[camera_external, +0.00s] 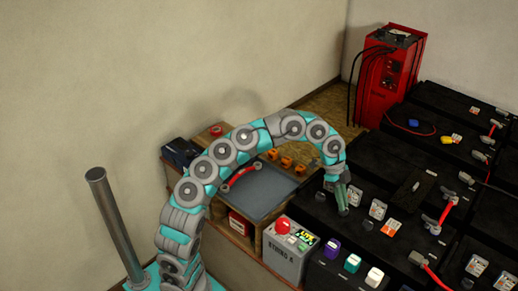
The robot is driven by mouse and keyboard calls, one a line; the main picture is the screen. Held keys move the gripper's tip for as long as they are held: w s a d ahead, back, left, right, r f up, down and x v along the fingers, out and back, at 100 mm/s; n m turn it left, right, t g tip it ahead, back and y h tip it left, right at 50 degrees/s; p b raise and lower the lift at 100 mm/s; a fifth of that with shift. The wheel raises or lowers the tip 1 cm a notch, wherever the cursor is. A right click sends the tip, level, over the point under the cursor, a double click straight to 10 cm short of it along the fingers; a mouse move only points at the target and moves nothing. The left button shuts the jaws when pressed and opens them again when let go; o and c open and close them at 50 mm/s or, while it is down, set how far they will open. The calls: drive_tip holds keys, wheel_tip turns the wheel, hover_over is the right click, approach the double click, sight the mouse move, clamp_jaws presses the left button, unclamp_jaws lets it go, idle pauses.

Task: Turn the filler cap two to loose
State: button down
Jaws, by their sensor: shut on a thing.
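My gripper (343,208) points down over the top of a black battery in the middle right. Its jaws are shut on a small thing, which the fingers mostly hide. It sits where a filler cap would be, but I cannot read its number or how far it is turned. Small pale pieces with orange marks, which look like caps or tags, stand on the battery tops just right of the fingers, such as one pale piece (377,209) and one orange-marked piece (390,228).
A grey box (285,258) with a red knob stands in front. Purple (331,249), green (352,263) and white (374,277) pieces line the front edge. Red-ended cables (446,213) cross the batteries. A red charger cabinet (388,80) stands behind. A grey tray (262,193) lies under my arm.

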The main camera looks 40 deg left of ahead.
drive_tip(key=shift+a+f+n, duration=0.1)
drive_tip(key=shift+n, duration=0.2)
drive_tip(key=shift+f+n+t+b, duration=0.1)
drive_tip(key=shift+n+t+b, duration=0.3)
drive_tip(key=shift+n+b, duration=0.35)
drive_tip(key=n, duration=0.1)
drive_tip(key=n+t+b, duration=0.1)
drive_tip(key=n, duration=0.1)
drive_tip(key=n+b, duration=0.1)
drive_tip(key=n, duration=0.1)
drive_tip(key=shift+s+t+y, duration=0.3)
drive_tip(key=shift+t+y, duration=0.1)
drive_tip(key=n, duration=0.1)
drive_tip(key=n+t+y, duration=0.1)
drive_tip(key=n, duration=0.1)
drive_tip(key=n+b, duration=0.1)
drive_tip(key=n, duration=0.1)
drive_tip(key=shift+s+d+n+y, duration=0.1)
drive_tip(key=shift+d+n+y, duration=0.15)
drive_tip(key=shift+y, duration=0.05)
drive_tip(key=n, duration=0.1)
drive_tip(key=n+y, duration=0.1)
drive_tip(key=n, duration=0.1)
drive_tip(key=shift+s+d+n+t+b, duration=0.1)
drive_tip(key=shift+d+n+t+b, duration=0.1)
drive_tip(key=shift+n+t+b, duration=0.15)
drive_tip(key=shift+d+r+n+y, duration=0.1)
drive_tip(key=shift+r+n+y, duration=0.2)
drive_tip(key=shift+n, duration=0.15)
